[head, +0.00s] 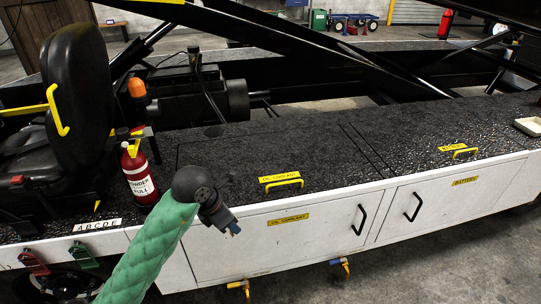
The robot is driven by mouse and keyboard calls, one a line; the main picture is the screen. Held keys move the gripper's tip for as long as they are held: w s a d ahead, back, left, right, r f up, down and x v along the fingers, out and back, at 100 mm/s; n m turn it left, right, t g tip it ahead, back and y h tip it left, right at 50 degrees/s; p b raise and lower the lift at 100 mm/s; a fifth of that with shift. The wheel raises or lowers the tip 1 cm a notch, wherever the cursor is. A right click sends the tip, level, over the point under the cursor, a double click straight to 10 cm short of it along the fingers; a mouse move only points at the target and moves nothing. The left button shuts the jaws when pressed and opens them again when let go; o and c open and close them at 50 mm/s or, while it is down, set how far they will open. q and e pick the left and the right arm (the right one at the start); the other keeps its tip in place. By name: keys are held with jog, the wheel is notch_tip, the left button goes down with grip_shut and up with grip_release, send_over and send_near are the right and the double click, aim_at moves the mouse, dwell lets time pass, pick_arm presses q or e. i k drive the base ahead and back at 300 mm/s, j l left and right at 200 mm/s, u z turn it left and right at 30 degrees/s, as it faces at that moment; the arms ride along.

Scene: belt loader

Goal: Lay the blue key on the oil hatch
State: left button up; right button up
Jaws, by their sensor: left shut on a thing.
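My left gripper (231,226) is in front of the white side of the loader, below the level of its top deck. It is shut on a small blue thing, which looks like the blue key (235,229); only a bit of it shows at the tip. The oil hatch (275,148) is a dark, speckled panel in the deck, up and to the right of the gripper. It is closed, with a yellow "OIL COOLANT" label and a yellow handle (284,181) at its front edge. My right gripper is out of view.
A red bottle (139,177) stands on the deck left of the hatch, near a black seat (78,100). A battery hatch with a yellow handle (459,150) lies to the right. Black beams (330,55) cross behind. The oil hatch's top looks clear.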

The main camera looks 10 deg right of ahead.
aim_at(216, 171)
jog(key=i, duration=1)
